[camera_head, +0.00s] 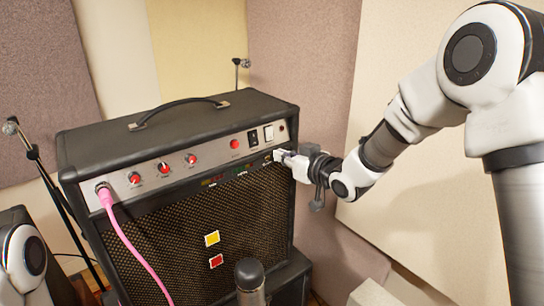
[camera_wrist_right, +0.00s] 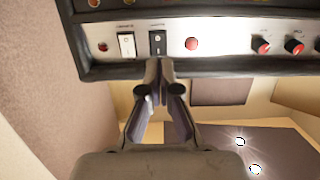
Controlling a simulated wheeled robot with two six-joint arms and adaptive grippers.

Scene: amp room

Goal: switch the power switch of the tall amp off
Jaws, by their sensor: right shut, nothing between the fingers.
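The tall amp (camera_head: 200,122) is a black cabinet with a silver control panel near its top. A black rocker switch (camera_head: 253,137) and a white rocker switch (camera_head: 268,133) sit side by side at the panel's right end. The wrist view shows the black switch (camera_wrist_right: 158,42) and the white switch (camera_wrist_right: 126,44), with labels too small to read. My right gripper (camera_head: 281,155) is shut and empty at the panel's lower right. In the wrist view its fingertips (camera_wrist_right: 160,63) appear beside the black switch; contact cannot be told. My left gripper is out of view.
Several red knobs (camera_head: 164,168) and a red button (camera_head: 235,144) lie left of the switches. A pink cable (camera_head: 133,250) hangs from the panel's left end. A microphone stand (camera_head: 45,178) stands at left. A dark rounded post (camera_head: 250,274) rises in front of the amp.

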